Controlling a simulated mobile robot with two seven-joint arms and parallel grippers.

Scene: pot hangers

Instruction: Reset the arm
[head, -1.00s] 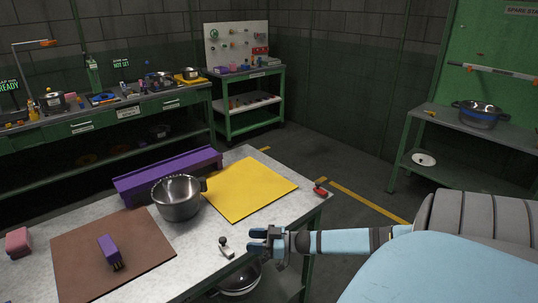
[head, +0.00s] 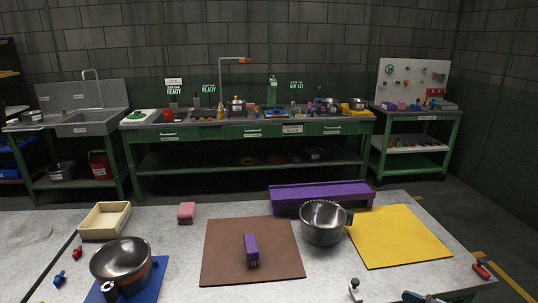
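The tip of my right gripper (head: 421,297) shows at the bottom edge of the head view, right of centre, low by the table's front edge. Most of it is cut off by the frame, so I cannot tell whether its fingers are open or shut. A small dark-knobbed fitting (head: 355,291) stands on the table left of it. My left gripper is not in view.
The table (head: 190,238) holds a steel pot (head: 323,224) by a purple rack (head: 300,191), a yellow mat (head: 398,238), a purple brush (head: 251,247) on a brown mat (head: 222,258), and another pot (head: 120,259) on a blue mat (head: 150,284). A green workbench (head: 220,131) stands behind.

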